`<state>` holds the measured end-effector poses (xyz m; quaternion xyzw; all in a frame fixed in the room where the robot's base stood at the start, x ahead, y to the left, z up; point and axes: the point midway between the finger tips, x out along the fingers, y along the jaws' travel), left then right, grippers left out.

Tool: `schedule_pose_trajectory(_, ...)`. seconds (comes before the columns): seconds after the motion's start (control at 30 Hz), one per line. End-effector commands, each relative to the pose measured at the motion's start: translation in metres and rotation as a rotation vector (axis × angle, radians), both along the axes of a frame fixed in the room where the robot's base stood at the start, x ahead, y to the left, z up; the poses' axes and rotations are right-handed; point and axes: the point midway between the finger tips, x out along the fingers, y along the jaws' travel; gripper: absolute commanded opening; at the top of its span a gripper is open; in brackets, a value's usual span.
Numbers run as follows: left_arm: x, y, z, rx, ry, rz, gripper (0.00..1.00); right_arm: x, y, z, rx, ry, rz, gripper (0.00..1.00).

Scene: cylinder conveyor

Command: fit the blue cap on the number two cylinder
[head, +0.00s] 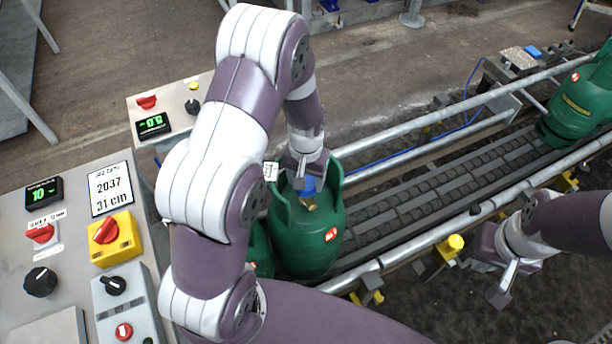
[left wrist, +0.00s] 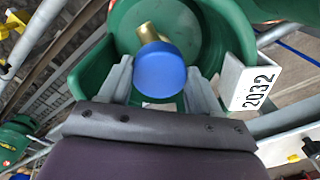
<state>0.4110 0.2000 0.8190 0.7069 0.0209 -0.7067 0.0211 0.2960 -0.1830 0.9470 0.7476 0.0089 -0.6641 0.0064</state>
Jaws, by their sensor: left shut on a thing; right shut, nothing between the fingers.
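A green cylinder (head: 308,245) stands on the conveyor below my left gripper (head: 307,178). Its red label is too small to read surely. The left gripper is shut on the blue cap (head: 308,189), which also shows between the fingers in the left wrist view (left wrist: 160,70). A brass valve (left wrist: 148,33) shows partly behind the cap, inside the cylinder's collar (left wrist: 215,35). I cannot tell whether cap and valve touch. My right gripper (head: 503,285) is shut and empty at the lower right, off the conveyor's near side.
Another green cylinder (head: 262,256) is mostly hidden by my left arm. A further one (head: 580,105) stands at the conveyor's far right. The roller track (head: 430,185) between is clear, with metal rails alongside. A white "2032" tag (left wrist: 254,88) sits beside the collar. Control panels (head: 70,270) stand left.

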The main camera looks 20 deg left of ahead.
Motion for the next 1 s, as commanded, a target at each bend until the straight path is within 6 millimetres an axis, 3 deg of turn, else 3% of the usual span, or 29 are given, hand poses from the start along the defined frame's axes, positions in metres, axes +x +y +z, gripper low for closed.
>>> schedule_pose_trajectory(0.13, 0.0, 0.0, -0.005, 0.0, 0.0, 0.0, 0.34, 0.0, 0.0, -0.003, 0.0, 0.0, 0.0, 0.0)
schedule_pose_trajectory(0.17, 0.0, 0.0, -0.004, 0.0, 0.0, 0.0, 0.69, 0.0, 0.0, -0.002, 0.0, 0.0, 0.0, 0.0)
schedule_pose_trajectory(0.23, 0.0, 0.0, -0.004, 0.0, 0.0, 0.0, 0.92, 0.0, 0.0, -0.002, 0.0, 0.0, 0.0, 0.0)
schedule_pose_trajectory(0.57, 0.0, 0.0, 0.001, 0.0, -0.002, 0.0, 0.93, 0.0, 0.0, -0.002, 0.0, 0.0, 0.0, 0.0)
schedule_pose_trajectory(0.67, 0.001, 0.0, 0.017, 0.0, -0.005, 0.0, 0.93, 0.0, 0.0, 0.0, 0.0, 0.0, 0.0, 0.0)
schedule_pose_trajectory(1.0, 0.0, 0.0, 0.104, 0.0, -0.004, 0.0, 0.93, 0.0, 0.0, 0.004, 0.0, 0.0, 0.0, 0.0)
